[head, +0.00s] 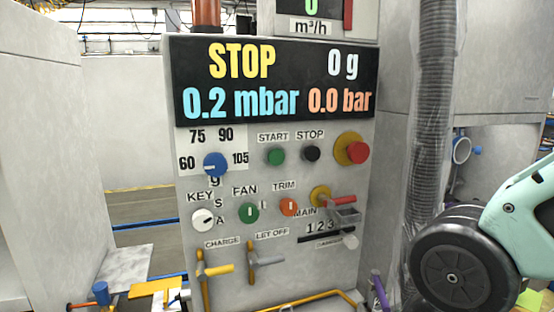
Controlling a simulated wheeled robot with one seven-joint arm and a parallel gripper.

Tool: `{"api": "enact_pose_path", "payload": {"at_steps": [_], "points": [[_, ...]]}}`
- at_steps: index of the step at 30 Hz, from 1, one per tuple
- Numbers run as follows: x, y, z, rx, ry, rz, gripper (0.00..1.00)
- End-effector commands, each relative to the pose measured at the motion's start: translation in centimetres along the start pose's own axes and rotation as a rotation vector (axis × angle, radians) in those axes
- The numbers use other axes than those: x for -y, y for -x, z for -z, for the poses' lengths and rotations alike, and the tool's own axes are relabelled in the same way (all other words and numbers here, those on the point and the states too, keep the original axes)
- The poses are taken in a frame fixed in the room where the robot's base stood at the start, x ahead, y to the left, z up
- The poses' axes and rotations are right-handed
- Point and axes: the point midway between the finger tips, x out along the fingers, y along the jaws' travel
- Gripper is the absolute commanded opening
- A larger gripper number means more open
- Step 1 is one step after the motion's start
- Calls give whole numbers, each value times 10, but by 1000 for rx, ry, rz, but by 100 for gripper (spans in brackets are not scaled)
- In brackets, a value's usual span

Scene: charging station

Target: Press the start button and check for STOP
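The control panel (335,220) stands upright in the middle of the head view. Its display (272,82) reads STOP in yellow, with 0 g, 0.2 mbar and 0.0 bar. The green start button (276,156) is under the START label. The black stop button (311,153) is to its right under the STOP label. A red emergency button (357,152) on a yellow base is further right. Part of my arm shows at the right edge. My gripper is not in the view, so its state and distance from the buttons do not show.
Below are a blue dial (215,164), a white key switch (203,219), a green fan switch (249,212) and an orange trim knob (289,206). Yellow and grey levers stick out lower down. A grey ribbed hose (433,110) hangs right of the panel.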

Motion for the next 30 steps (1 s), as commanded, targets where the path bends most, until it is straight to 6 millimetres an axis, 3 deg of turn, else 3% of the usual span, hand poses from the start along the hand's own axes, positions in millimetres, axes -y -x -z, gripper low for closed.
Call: {"api": "enact_pose_path", "payload": {"at_steps": [1,6,8,30], "points": [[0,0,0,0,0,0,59],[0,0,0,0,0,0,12],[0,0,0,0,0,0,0],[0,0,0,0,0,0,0]]}}
